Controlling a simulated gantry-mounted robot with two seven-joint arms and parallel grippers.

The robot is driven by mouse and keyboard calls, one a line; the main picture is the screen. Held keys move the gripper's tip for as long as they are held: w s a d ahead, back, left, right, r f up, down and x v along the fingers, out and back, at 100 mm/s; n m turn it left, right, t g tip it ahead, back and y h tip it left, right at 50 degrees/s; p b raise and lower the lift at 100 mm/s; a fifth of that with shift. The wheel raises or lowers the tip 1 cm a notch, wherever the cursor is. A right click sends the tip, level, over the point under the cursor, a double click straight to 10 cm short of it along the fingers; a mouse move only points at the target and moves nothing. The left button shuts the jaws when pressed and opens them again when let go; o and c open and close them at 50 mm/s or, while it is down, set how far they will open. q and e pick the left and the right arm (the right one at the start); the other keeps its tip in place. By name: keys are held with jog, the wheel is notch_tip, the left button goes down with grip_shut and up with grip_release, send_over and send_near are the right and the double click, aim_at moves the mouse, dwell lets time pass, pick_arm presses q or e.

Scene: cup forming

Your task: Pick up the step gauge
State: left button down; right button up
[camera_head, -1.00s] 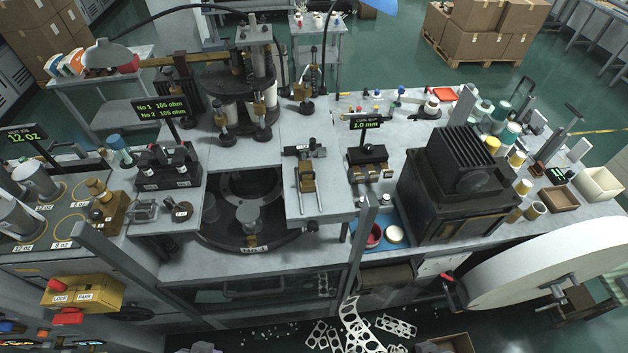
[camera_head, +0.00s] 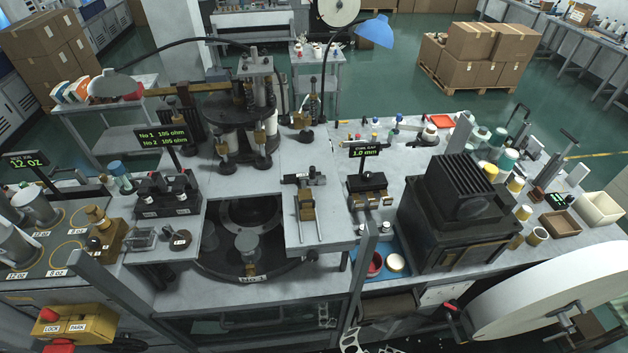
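I cannot tell for certain which thing is the step gauge; nothing in view is labelled with that name. A black block with several brass-coloured pieces along its front (camera_head: 369,190) sits on the grey bench (camera_head: 330,232) under a small display (camera_head: 364,150) that reads 1.0 mm. Left of it is a slide-like metal fixture with a brass block and two rails (camera_head: 306,197). Small items, too small to make out, lie on the bench behind the displays. Neither of my grippers is in view.
A dark round turntable (camera_head: 253,270) sits in a recess of the bench. A large black finned housing (camera_head: 458,205) stands right of centre, with a big white roll (camera_head: 550,290) at front right. Cups and tins (camera_head: 515,185) crowd the right side. A lamp arm arches over the back.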

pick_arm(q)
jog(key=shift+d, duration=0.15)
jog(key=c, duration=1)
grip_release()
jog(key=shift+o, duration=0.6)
